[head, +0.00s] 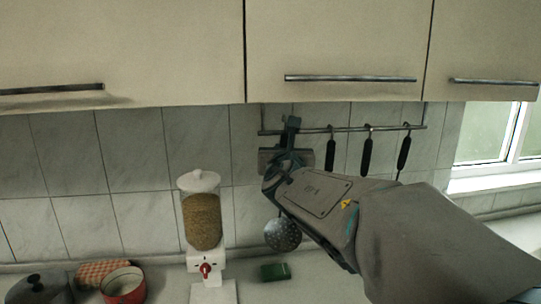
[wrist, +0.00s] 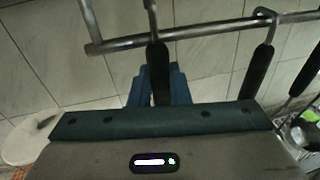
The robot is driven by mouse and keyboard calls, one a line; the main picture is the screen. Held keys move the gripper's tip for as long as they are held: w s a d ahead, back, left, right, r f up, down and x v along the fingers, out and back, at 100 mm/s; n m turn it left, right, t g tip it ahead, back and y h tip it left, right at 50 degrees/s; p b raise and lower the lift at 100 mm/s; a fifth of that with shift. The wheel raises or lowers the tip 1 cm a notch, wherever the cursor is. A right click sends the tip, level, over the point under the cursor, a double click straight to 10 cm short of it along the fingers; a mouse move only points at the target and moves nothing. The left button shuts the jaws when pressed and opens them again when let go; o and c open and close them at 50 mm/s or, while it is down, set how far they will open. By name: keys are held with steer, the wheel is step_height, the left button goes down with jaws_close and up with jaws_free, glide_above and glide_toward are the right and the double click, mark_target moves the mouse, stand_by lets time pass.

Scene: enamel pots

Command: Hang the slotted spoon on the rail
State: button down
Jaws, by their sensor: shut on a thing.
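The slotted spoon (head: 283,235) hangs upright below my gripper (head: 290,132), its round holed head against the tiled wall. My gripper is shut on its black handle (wrist: 159,72), which shows between the teal fingers (wrist: 160,86) in the wrist view. The metal rail (head: 350,129) runs along the wall under the cabinets, and my gripper is at its left end. In the wrist view the spoon's thin metal top crosses the rail (wrist: 195,31) near its left end. I cannot tell whether its hook rests on the rail or stands in front of it.
Other black-handled utensils (head: 367,156) hang on the rail to the right, the nearest (wrist: 258,72) close beside the held handle. Cabinets (head: 340,45) are above. A grain dispenser (head: 202,220), green sponge (head: 275,271), red pot (head: 124,284) and dark lidded pot (head: 40,288) stand below.

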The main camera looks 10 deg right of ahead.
steer(key=shift+w+f+b, duration=0.2)
steer(key=shift+f+b, duration=0.45)
steer(key=shift+b, duration=0.1)
steer(key=shift+w+f+b, duration=0.25)
steer(key=shift+f+b, duration=0.1)
steer(key=shift+f, duration=0.05)
steer(key=shift+s, duration=0.15)
steer(key=shift+f, duration=0.1)
